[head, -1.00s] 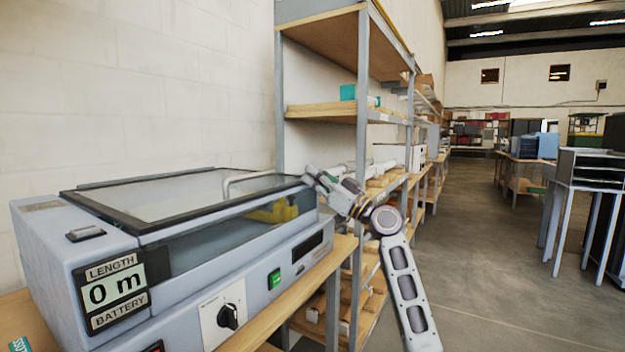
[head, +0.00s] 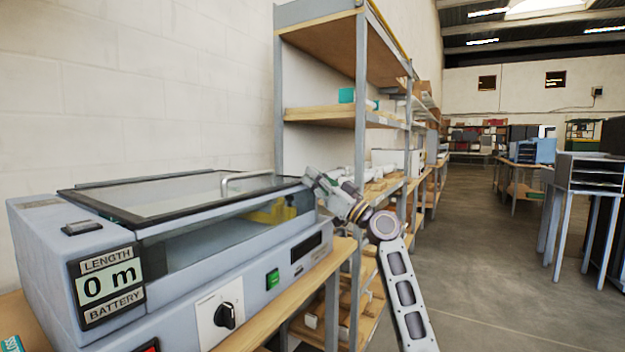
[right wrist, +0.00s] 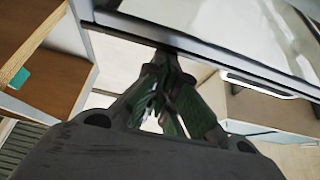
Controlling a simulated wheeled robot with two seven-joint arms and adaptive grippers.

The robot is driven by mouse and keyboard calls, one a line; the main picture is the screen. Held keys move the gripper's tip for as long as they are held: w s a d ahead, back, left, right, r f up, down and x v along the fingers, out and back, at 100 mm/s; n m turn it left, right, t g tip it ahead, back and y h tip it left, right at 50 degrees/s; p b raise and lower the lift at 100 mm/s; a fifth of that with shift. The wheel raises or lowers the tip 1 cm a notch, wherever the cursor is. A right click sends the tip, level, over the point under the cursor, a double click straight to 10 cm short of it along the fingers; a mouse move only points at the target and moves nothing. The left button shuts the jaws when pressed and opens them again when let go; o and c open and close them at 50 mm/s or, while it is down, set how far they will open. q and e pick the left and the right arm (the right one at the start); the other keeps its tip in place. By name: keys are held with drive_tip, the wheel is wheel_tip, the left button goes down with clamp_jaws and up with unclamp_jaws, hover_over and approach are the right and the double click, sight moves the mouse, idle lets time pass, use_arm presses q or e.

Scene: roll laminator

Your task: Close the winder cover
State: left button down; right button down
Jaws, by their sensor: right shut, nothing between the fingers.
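The winder cover (head: 150,200) is a clear panel in a dark frame on top of the grey laminator (head: 40,240). It lies nearly flat; I cannot tell whether it is fully seated. A pale bar handle (head: 235,180) shows by it. My right gripper (head: 308,178) is at the cover's right end, close to the frame's corner. In the right wrist view the shut, empty fingers (right wrist: 167,65) are close to the cover's dark frame edge (right wrist: 215,62); contact is unclear. My left gripper is not in view.
The laminator stands on a wooden bench (head: 330,262). Its front has a length display (head: 110,284), a black knob (head: 225,316) and a green switch (head: 272,279). A shelving rack (head: 362,100) stands just behind my right arm. Open floor (head: 490,270) lies to the right.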

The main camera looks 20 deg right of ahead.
drive_tip(key=shift+w+a+f, duration=0.1)
drive_tip(key=shift+a+f, duration=0.05)
drive_tip(key=shift+f, duration=0.45)
drive_tip(key=r+v, duration=0.1)
drive_tip(key=v, duration=1)
drive_tip(key=shift+s+d+f, duration=0.2)
drive_tip(key=shift+s+d, duration=0.2)
drive_tip(key=shift+s, duration=0.05)
idle(0.4)
